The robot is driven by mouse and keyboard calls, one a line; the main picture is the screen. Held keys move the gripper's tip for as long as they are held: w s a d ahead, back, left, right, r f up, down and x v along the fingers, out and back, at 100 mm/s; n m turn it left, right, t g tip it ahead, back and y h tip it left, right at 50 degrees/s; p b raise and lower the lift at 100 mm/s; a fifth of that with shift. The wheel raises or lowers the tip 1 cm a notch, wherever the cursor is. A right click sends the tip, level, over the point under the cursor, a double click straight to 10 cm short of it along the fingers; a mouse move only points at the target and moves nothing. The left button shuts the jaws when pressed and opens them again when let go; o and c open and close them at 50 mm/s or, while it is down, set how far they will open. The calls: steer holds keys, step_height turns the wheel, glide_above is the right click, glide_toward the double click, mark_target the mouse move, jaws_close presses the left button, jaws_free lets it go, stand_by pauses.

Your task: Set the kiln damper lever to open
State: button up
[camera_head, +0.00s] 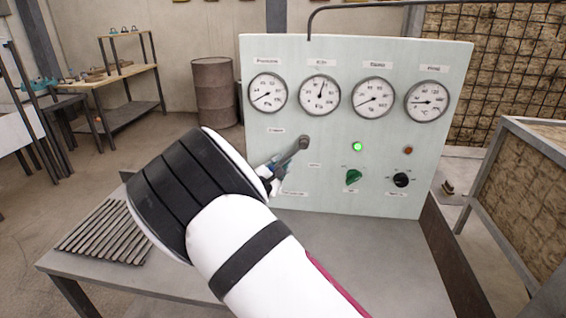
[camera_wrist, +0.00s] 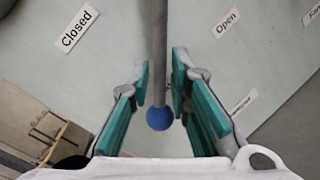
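The kiln damper lever is a grey rod (camera_head: 291,154) that slants down and left from its pivot on the pale control panel (camera_head: 330,190). In the wrist view the rod (camera_wrist: 160,45) ends in a blue ball knob (camera_wrist: 159,118). My gripper (camera_head: 271,172) is at the lever's lower end, mostly hidden behind my arm in the head view. In the wrist view its teal fingers (camera_wrist: 160,75) are open on either side of the rod, with narrow gaps. The "Closed" label (camera_wrist: 76,29) is left of the rod and the "Open" label (camera_wrist: 226,22) is right of it.
The panel also carries several round gauges (camera_head: 320,94), a green lamp (camera_head: 357,147), a green knob (camera_head: 353,177) and a black knob (camera_head: 401,180). It stands on a metal table (camera_head: 330,235). A slatted grate (camera_head: 105,232) lies at the table's left.

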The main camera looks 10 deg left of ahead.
mark_target(307, 163)
steer(key=shift+x, duration=0.8)
steer(key=shift+c, duration=0.5)
jaws_close()
steer(key=shift+d+f, duration=0.1)
steer(key=shift+f, duration=0.05)
steer(key=n, duration=0.1)
steer(key=d+f+n, duration=0.1)
steer(key=d+n+t, duration=0.1)
steer(key=n, duration=0.1)
steer(key=shift+s+d+f, duration=0.1)
steer(key=shift+d+f, duration=0.1)
steer(key=shift+f, duration=0.1)
steer(key=shift+d+f+n+t+y+p, duration=0.15)
steer(key=shift+d+n+t+p, duration=0.15)
steer(key=shift+d+n, duration=0.45)
steer(key=shift+d+f+n+t+y+p, duration=0.15)
steer(key=shift+d+n+p, duration=0.25)
steer(key=shift+n, duration=0.7)
steer(key=shift+d+n+t+y+p, duration=0.3)
steer(key=shift+d+n, duration=0.2)
steer(key=shift+n, duration=0.45)
steer(key=shift+d, duration=0.1)
